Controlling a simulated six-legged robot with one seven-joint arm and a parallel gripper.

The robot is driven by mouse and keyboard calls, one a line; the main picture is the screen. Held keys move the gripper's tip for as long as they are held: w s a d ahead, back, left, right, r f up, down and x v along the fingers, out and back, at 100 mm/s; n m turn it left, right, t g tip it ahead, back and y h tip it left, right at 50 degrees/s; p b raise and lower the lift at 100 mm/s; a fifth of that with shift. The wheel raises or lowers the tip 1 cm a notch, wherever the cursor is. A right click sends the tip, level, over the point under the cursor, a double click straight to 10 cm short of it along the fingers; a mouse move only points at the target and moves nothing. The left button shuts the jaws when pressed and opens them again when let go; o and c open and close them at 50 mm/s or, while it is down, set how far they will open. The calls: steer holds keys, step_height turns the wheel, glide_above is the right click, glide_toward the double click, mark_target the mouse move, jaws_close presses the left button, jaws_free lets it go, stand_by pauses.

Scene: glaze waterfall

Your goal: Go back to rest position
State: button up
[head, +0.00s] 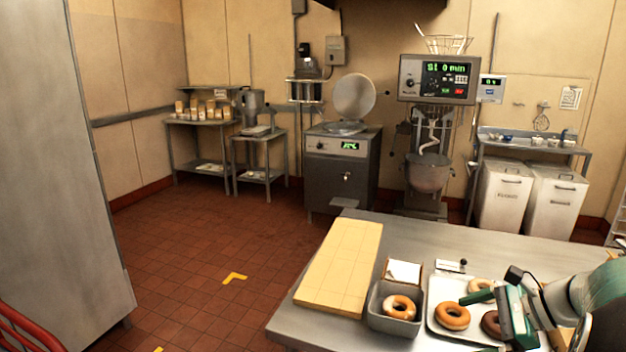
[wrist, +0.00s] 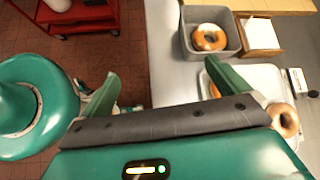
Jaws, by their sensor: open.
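My gripper (head: 490,312) is at the right of the head view, over the white tray (head: 438,328) on the steel table. In the wrist view its two green fingers (wrist: 160,75) are wide apart with nothing between them. The tray holds a brown ring doughnut (head: 452,317), a paler one (head: 481,286) and a darker one (head: 490,324) partly hidden by my gripper. A pale-topped ring doughnut (head: 399,307) lies in the grey bin (head: 394,326) left of the tray. In the wrist view, the right finger partly covers one tray doughnut.
A cream board (head: 340,265) lies on the table (head: 430,236) left of the bin. A small box with white paper (head: 403,272) stands behind the bin. A red cart (wrist: 80,15) stands on the floor. A tall metal cabinet (head: 65,170) is at left.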

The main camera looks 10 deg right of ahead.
steer(key=s+a+r+n+h, duration=0.1)
steer(key=s+a+n+h, duration=0.1)
steer(key=a+n, duration=0.5)
steer(key=s+a+n+h, duration=0.3)
steer(key=a+n, duration=0.5)
steer(key=a, duration=0.2)
steer(key=s+a+r+n+g+h, duration=0.1)
steer(key=s+a+n+h, duration=0.1)
steer(key=a+n, duration=0.6)
steer(key=shift+s+a+r, duration=0.3)
steer(key=shift+s+a, duration=0.25)
steer(key=shift+a, duration=0.1)
